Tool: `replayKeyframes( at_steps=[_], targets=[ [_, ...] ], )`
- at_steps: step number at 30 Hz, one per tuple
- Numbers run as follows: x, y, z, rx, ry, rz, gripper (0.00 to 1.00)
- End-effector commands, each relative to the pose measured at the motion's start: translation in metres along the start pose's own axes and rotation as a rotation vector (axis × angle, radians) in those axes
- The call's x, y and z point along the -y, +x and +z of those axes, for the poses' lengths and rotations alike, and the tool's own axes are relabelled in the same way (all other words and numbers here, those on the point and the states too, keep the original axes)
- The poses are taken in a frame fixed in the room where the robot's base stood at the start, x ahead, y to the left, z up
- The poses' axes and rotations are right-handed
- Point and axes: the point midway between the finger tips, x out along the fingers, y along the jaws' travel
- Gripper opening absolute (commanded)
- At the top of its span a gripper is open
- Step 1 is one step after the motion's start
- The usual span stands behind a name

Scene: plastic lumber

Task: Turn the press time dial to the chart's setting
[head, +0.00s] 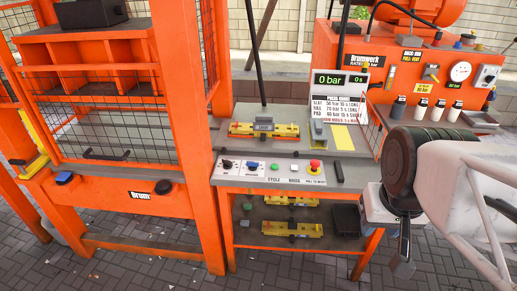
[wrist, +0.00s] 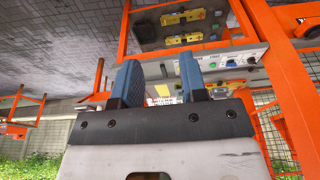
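The control panel (head: 268,173) at the front of the bench carries a black knob (head: 227,163) at its left end and a blue knob (head: 251,165) beside it. Their small labels and pointer positions are too small to read, so I cannot tell which is the press time dial. The chart (head: 338,108) stands behind the panel under a display (head: 340,82) reading 0 bar and 0 s. Its rows are only partly legible. My gripper (wrist: 159,62) is open and empty, its blue fingers apart. In the head view it hangs right of the panel, touching nothing.
A red mushroom button (head: 315,166) is at the panel's right end. A yellow mould (head: 264,130) lies on the bench behind the panel. An orange frame with mesh (head: 178,120) stands left. An orange machine with a gauge (head: 460,72) stands behind my arm.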

Motion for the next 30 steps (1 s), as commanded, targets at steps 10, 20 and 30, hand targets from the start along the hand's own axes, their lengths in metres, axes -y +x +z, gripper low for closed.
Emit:
replayKeyframes(
  at_steps=[10,20,30],
  targets=[
    [0.006,0.001,-0.021,0.011,0.054,-0.019,0.39],
    [0.026,0.008,-0.081,0.046,0.218,-0.069,0.39],
    [0.052,0.027,-0.149,0.096,0.412,-0.117,0.39]
  ],
)
